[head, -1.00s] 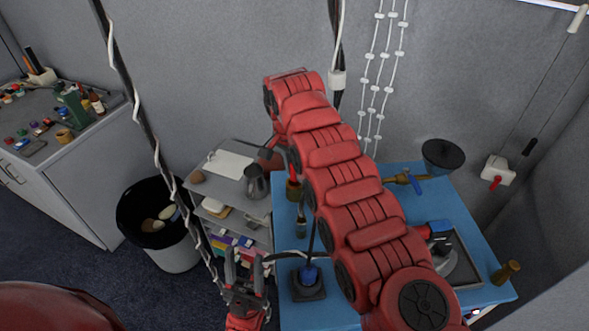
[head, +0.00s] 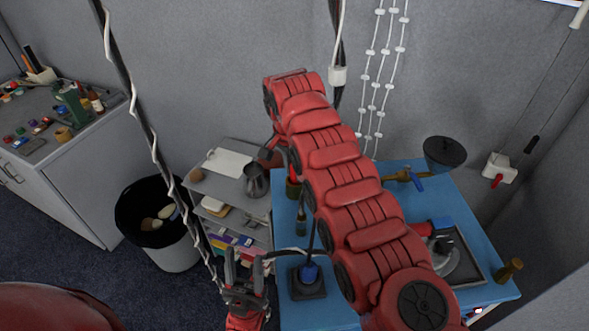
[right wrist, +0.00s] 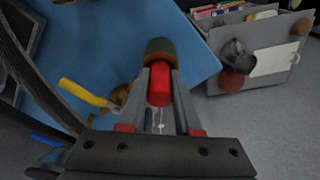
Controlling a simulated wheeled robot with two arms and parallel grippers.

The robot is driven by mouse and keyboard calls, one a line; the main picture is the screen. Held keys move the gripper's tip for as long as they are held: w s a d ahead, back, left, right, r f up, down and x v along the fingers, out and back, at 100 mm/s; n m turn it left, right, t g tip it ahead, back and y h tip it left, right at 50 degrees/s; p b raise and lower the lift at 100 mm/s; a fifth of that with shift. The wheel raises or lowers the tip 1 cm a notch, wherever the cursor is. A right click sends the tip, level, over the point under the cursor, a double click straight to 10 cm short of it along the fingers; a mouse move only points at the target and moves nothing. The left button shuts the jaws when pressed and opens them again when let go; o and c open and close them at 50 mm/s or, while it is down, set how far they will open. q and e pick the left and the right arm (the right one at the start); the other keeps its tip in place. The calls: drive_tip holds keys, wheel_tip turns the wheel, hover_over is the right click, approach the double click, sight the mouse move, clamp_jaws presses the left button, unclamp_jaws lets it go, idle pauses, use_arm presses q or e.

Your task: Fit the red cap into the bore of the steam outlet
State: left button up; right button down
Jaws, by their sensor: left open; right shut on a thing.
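My right gripper (right wrist: 159,92) is shut on the red cap (right wrist: 159,86), which sits between its fingertips in the right wrist view. Just beyond the cap is a brass and dark green cylinder (right wrist: 160,50), perhaps the steam outlet; its bore is hidden. I cannot tell whether cap and cylinder touch. In the head view a brass cylinder (head: 293,189) stands at the table's left edge, with red just above it; my right arm covers much of that area. My left gripper (head: 244,268) is open and empty, left of the blue table.
The blue table (head: 455,200) carries a brass valve with a blue handle (head: 408,179), a dark funnel (head: 444,152), a black-based stand (head: 308,283) and a tool on a dark tray (head: 470,262). A grey shelf (head: 232,160) and black-lined bin (head: 158,215) stand left.

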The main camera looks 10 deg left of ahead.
drive_tip(key=shift+f, duration=0.3)
drive_tip(key=c, duration=0.5)
unclamp_jaws()
drive_tip(key=shift+r, duration=0.5)
drive_tip(key=r+p, duration=0.3)
drive_tip(key=r, duration=0.2)
drive_tip(key=s+r+p, duration=0.1)
drive_tip(key=r+p, duration=0.2)
drive_tip(key=r, duration=0.3)
drive_tip(key=s+a+r+p, duration=0.1)
drive_tip(key=r+p, duration=0.2)
drive_tip(key=r, duration=0.2)
drive_tip(key=shift+a+r, duration=0.1)
drive_tip(key=shift+r, duration=0.05)
